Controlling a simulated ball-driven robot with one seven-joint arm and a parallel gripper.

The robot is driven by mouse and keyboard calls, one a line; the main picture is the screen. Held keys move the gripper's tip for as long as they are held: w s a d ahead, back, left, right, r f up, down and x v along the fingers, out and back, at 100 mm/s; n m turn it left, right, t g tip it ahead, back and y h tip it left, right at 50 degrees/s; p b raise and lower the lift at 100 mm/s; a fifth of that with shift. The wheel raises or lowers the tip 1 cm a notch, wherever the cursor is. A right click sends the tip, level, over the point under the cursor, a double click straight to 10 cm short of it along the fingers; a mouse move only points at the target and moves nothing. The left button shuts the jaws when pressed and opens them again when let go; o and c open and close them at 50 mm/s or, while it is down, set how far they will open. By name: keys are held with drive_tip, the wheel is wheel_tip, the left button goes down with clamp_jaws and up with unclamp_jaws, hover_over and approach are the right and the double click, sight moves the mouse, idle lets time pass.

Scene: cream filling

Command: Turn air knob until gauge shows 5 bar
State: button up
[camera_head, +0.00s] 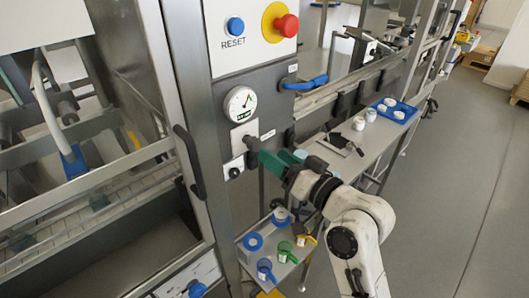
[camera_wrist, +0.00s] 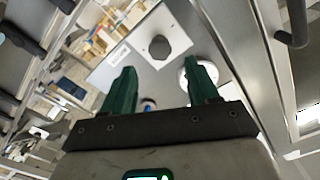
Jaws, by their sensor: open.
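The round white gauge (camera_head: 240,104) is on the grey metal post, with a dark needle and some green on its face. The reading is too small to tell. Below it, the dark grey air knob (camera_head: 252,144) sticks out from a light plate. My gripper (camera_head: 273,160) has green fingers and stands close to the knob, at its lower right. In the wrist view the knob (camera_wrist: 159,47) shows on the white plate, beyond and between the spread fingertips of my gripper (camera_wrist: 163,80). Nothing is between the fingers. A white round part shows behind the right finger.
A panel with a blue RESET button (camera_head: 235,26) and a red stop button (camera_head: 286,25) is above the gauge. A small black knob (camera_head: 233,172) is below the plate. A black door handle (camera_head: 190,160) stands left. A shelf with coloured cups (camera_head: 285,251) is below.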

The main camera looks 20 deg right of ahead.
drive_tip(key=shift+b+v, duration=0.3)
drive_tip(key=shift+v, duration=1.65)
drive_tip(key=s+d+f+n+g+h, duration=0.1)
drive_tip(key=s+f+g, duration=0.35)
drive_tip(key=f, duration=0.55)
drive_tip(key=s+f+g+h, duration=0.2)
drive_tip(key=s+f+g, duration=0.3)
drive_tip(key=f, duration=0.4)
drive_tip(key=s+d+f+g+h, duration=0.1)
drive_tip(key=s+f+g, duration=0.2)
drive_tip(key=s, duration=0.6)
drive_tip(key=s+d+f+g+h, duration=0.1)
drive_tip(key=s+d+f+g, duration=0.1)
drive_tip(key=s+f, duration=0.5)
drive_tip(key=s+g, duration=0.1)
drive_tip(key=s, duration=0.2)
drive_tip(key=shift+n+g+h, duration=0.35)
drive_tip(key=shift+n+h, duration=0.05)
drive_tip(key=shift+w, duration=0.1)
